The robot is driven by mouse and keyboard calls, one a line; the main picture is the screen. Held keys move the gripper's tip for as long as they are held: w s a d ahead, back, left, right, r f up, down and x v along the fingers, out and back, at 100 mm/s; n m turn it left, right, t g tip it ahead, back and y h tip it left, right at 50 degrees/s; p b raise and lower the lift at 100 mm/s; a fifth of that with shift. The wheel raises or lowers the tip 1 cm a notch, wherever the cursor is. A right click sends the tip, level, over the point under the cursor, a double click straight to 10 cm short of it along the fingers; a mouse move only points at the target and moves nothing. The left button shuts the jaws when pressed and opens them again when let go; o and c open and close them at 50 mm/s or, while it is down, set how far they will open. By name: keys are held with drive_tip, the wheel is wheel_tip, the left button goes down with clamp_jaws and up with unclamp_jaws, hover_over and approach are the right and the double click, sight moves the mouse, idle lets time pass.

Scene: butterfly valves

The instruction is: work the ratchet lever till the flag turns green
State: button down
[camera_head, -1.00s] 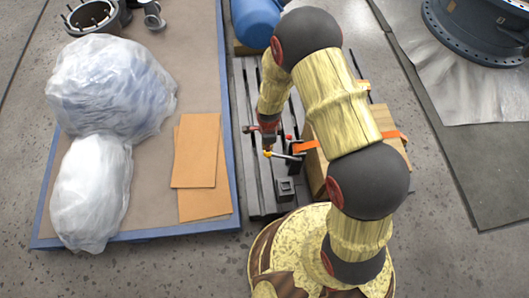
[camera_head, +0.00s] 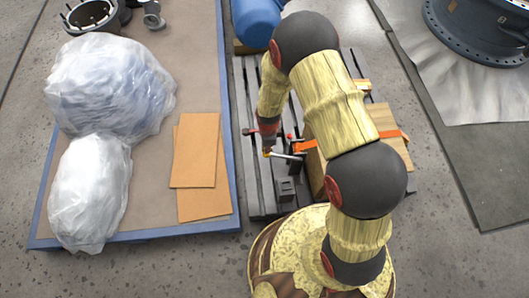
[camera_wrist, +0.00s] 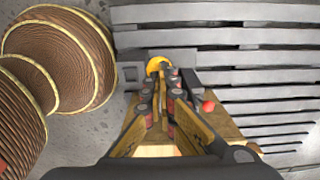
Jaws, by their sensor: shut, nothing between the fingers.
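In the wrist view the yellow knob (camera_wrist: 155,65) shows just beyond my fingertips. My gripper (camera_head: 268,149) points down at the knob end of the lever. It is shut and empty, its fingers (camera_wrist: 167,88) close together beside the knob. I cannot tell whether they touch it. A small red piece (camera_wrist: 208,106), likely the flag, shows right of the fingers in the wrist view. The lever's pivot is partly hidden by my fingers there.
The mechanism stands on a grey slotted plate (camera_head: 262,190), beside a wooden block (camera_head: 390,120) with an orange strap (camera_head: 305,145). Left is a blue-edged mat (camera_head: 150,215) with wrapped bundles (camera_head: 105,90). A blue cylinder (camera_head: 257,22) lies behind.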

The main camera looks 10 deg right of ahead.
drive_tip(key=shift+s+d+f, duration=0.1)
drive_tip(key=shift+s+f, duration=0.05)
drive_tip(key=shift+f, duration=0.1)
drive_tip(key=shift+f+b, duration=0.35)
drive_tip(key=shift+f, duration=0.15)
drive_tip(key=shift+a+f+b, duration=1.35)
drive_tip(key=shift+f+b, duration=0.7)
drive_tip(key=shift+f, duration=1.15)
drive_tip(key=d+r+p, duration=0.1)
drive_tip(key=r+p, duration=0.3)
drive_tip(key=r, duration=0.1)
drive_tip(key=d+r+p, duration=0.1)
drive_tip(key=r+p, duration=0.1)
drive_tip(key=r, duration=0.1)
drive_tip(key=shift+d+r, duration=0.2)
drive_tip(key=shift+d, duration=0.1)
drive_tip(key=shift+f, duration=0.2)
drive_tip(key=shift+a+f+b, duration=1.35)
drive_tip(key=shift+f+b, duration=1.25)
drive_tip(key=shift+f, duration=1.5)
drive_tip(key=shift+d+r+p, duration=0.45)
drive_tip(key=shift+r+p, duration=0.55)
drive_tip(key=shift+r, duration=0.4)
drive_tip(key=shift+d+r+p, duration=0.5)
drive_tip(key=shift+r+p, duration=0.55)
drive_tip(key=shift+r, duration=0.35)
drive_tip(key=shift+d+r+p, duration=0.45)
drive_tip(key=shift+r+p, duration=0.55)
drive_tip(key=shift+r, duration=0.4)
